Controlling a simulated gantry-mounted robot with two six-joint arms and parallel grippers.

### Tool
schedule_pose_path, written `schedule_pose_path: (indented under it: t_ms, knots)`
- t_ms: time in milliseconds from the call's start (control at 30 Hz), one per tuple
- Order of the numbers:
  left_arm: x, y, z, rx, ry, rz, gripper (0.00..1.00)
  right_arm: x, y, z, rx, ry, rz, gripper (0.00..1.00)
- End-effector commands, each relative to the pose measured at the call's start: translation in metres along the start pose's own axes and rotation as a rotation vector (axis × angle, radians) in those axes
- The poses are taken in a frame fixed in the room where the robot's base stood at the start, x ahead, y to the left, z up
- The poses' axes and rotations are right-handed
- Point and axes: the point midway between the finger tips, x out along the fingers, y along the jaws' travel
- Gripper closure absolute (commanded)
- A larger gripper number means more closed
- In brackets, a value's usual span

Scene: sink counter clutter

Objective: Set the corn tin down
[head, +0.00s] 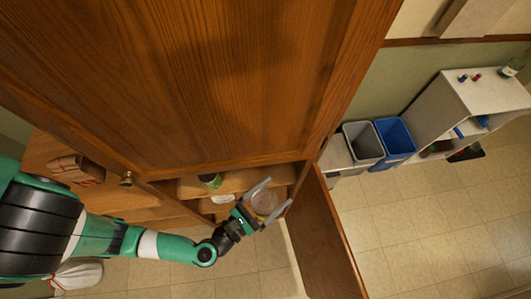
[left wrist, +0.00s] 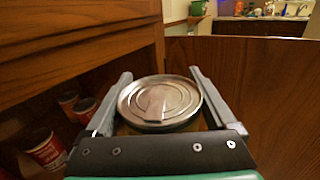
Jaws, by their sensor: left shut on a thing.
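The corn tin (head: 264,203) is between the two fingers of my left gripper (head: 276,194), which is shut on it. In the left wrist view the tin (left wrist: 160,100) shows its round silver lid, with a finger on each side. Its label is mostly hidden. The tin is at the open front of a wooden cabinet (head: 180,80). I cannot tell whether its base touches a surface. My right gripper is not in view.
The cabinet door (head: 325,240) stands open just right of my gripper. A green-topped can (head: 210,181) and a pale can (head: 222,199) are inside the cabinet. Several red-and-white cans (left wrist: 46,150) show at left in the left wrist view.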

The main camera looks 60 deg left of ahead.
Motion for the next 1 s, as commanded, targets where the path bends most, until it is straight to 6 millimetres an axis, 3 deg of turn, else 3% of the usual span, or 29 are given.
schedule_pose_path:
  t_ms: [33, 200, 400, 533, 700, 1000]
  knots:
    - [-0.005, 0.018, -0.019, 0.001, -0.002, 0.037, 1.00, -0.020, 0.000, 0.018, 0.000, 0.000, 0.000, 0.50]
    - [-0.028, 0.080, -0.039, 0.002, 0.000, 0.172, 1.00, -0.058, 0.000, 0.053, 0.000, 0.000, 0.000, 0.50]
    - [-0.061, 0.140, -0.048, 0.003, 0.006, 0.321, 1.00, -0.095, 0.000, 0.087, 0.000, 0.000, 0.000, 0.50]
    - [-0.073, 0.157, -0.044, 0.002, 0.009, 0.366, 1.00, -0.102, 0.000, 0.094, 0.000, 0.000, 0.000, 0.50]
    - [-0.076, 0.161, -0.039, 0.002, 0.010, 0.380, 1.00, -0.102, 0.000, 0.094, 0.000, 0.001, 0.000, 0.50]
    - [-0.058, 0.165, -0.046, -0.001, 0.008, 0.391, 1.00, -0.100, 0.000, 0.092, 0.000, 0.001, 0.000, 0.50]
